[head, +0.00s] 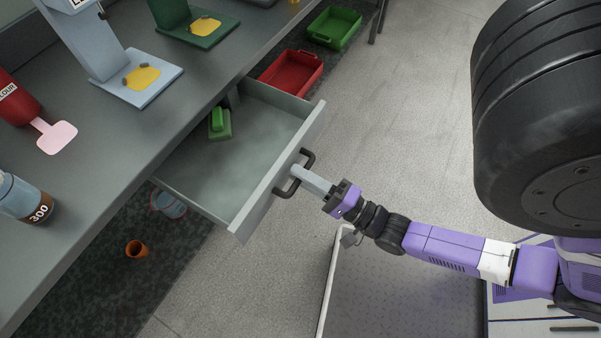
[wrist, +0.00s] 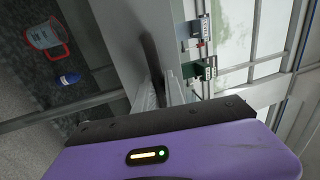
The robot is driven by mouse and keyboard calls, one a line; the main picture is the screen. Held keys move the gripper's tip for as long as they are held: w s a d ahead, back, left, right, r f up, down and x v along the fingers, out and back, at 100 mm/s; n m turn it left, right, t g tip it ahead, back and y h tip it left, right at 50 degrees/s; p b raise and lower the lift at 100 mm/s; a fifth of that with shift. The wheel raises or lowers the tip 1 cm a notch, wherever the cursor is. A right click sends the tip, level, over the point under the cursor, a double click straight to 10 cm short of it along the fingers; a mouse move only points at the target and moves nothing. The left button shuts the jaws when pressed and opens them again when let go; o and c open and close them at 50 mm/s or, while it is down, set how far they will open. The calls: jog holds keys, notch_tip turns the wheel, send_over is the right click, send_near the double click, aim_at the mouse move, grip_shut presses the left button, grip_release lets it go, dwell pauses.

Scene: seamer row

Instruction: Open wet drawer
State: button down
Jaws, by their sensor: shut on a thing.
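A grey drawer (head: 185,165) stands pulled out from under the grey counter in the head view. A green block-like object (head: 219,123) lies inside it, near the back; the rest of the drawer floor that shows is bare. A dark bar handle (head: 305,162) is on the drawer's front panel. My gripper (head: 301,173) is at the handle, its fingers shut on the bar. In the wrist view the drawer front (wrist: 125,50) and the dark handle (wrist: 152,62) show just beyond my fingers, which partly hide the grip.
A red bin (head: 291,74) and a green bin (head: 335,28) stand on the floor beyond the drawer. An orange cup (head: 137,249) and a clear container (head: 168,204) are on the dark mat below. The counter (head: 95,185) holds bottles and stands. Grey floor to the right of the drawer is open.

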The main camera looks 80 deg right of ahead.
jog(key=c, duration=1.7)
grip_release()
jog(key=v, duration=0.7)
jog(key=shift+s+b, duration=0.3)
jog(key=shift+s, duration=0.05)
jog(key=shift+a+f, duration=0.1)
jog(key=shift+f, duration=0.05)
jog(key=w+a+r+n+g+y+p, duration=0.2)
jog(key=w+a+r+n+y, duration=0.3)
jog(key=n, duration=0.8)
jog(key=s+a+r+n+g+p, duration=0.1)
jog(key=a+r+n+p, duration=0.2)
jog(key=r, duration=0.4)
jog(key=s+a+r+n+g+p, duration=0.1)
jog(key=a+r+n+p, duration=0.2)
jog(key=r, duration=0.4)
jog(key=shift+a+r+n+g+y, duration=0.3)
jog(key=shift+a+n, duration=0.55)
jog(key=shift+n, duration=0.25)
